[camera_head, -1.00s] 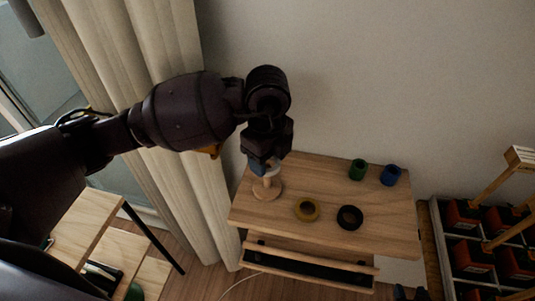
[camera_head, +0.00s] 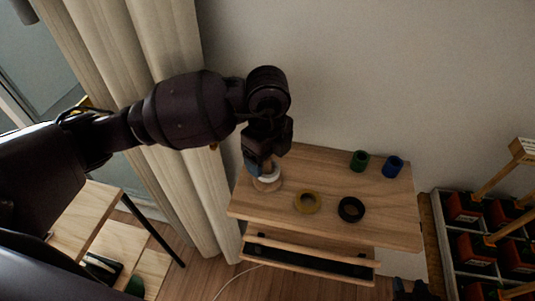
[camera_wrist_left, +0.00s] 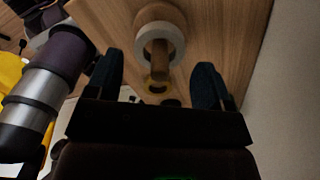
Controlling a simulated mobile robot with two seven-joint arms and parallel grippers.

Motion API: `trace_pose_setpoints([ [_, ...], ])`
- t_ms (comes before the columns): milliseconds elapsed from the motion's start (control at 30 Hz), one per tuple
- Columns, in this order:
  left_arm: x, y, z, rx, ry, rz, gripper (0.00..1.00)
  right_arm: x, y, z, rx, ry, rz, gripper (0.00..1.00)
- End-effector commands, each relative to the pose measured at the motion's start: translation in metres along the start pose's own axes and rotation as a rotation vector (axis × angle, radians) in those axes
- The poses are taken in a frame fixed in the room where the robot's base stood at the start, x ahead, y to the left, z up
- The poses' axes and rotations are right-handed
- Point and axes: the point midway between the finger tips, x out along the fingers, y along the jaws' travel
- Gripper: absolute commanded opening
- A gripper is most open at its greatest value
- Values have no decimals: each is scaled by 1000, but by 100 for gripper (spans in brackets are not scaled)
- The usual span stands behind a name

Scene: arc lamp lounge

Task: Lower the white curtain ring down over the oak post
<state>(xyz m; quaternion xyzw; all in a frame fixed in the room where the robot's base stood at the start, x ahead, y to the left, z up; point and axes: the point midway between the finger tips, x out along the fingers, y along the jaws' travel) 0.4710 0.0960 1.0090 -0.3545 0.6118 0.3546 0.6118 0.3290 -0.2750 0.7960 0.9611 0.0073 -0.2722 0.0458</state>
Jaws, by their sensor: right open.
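The oak post (camera_head: 270,162) stands upright on its round base at the left of the wooden table, partly hidden by my left gripper. The white curtain ring (camera_head: 267,178) is around the post, low down at or close to the base. In the left wrist view the ring (camera_wrist_left: 178,42) encircles the post (camera_wrist_left: 159,66), and the round base shows behind it. My left gripper (camera_head: 260,170) is open above the ring, its two dark fingers (camera_wrist_left: 155,85) on either side of the post and apart from the ring. My right gripper (camera_head: 409,291) is open at the bottom right, away from the post.
The table (camera_head: 335,175) also holds a yellow ring (camera_head: 307,211), a black ring (camera_head: 351,217), a green cup-like cylinder (camera_head: 359,161) and a blue one (camera_head: 393,167). A pale curtain (camera_head: 185,130) hangs at the left. A partitioned crate (camera_head: 450,265) stands at the right.

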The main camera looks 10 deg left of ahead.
Motion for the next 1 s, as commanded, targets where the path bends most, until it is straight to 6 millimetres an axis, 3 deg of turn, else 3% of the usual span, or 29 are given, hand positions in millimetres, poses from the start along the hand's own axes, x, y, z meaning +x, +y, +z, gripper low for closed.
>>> trace_pose_setpoints([
  [433,-9,0,0,0,0,-2,82,-4,1,9,2,-19,2,43],
  [1000,-98,0,0,0,-1,-1,82,-5,1,0,0,-8,2,43],
])
